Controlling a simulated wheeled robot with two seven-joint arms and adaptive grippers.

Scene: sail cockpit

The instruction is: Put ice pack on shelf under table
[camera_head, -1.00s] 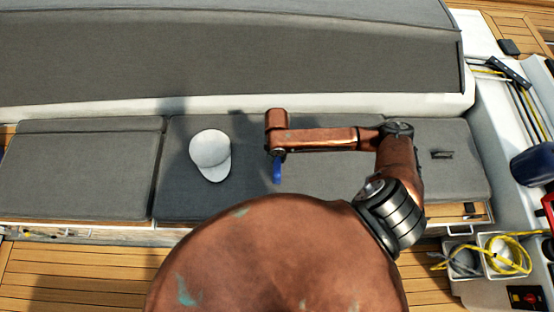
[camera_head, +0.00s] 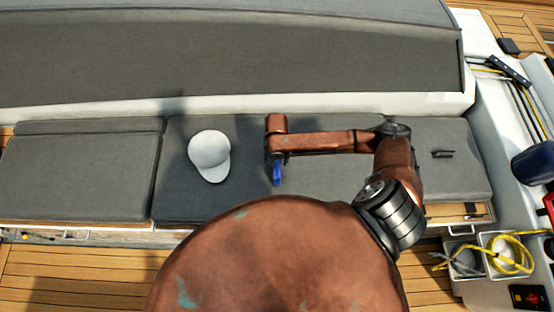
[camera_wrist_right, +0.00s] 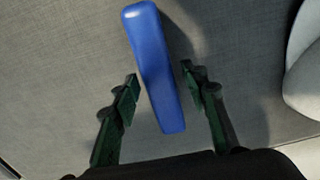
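A blue ice pack (camera_head: 277,173) lies on the dark grey seat cushions, right of the white cap; its upper part is hidden by my right arm. In the right wrist view, the ice pack (camera_wrist_right: 155,65) is a long blue block, slightly tilted, lying between the two dark green fingers of my right gripper (camera_wrist_right: 161,82). The fingers are apart, with a gap on each side of the pack. In the head view my right gripper (camera_head: 277,157) is small and mostly hidden under its wrist. My left gripper is out of view. No table or shelf is identifiable.
A white cap (camera_head: 209,157) rests on the cushion; its edge shows in the right wrist view (camera_wrist_right: 303,75). A dark handle-like item (camera_head: 442,153) lies on the right cushion. White bins (camera_head: 505,262) with yellow rope stand at lower right. The left cushion (camera_head: 80,175) is clear.

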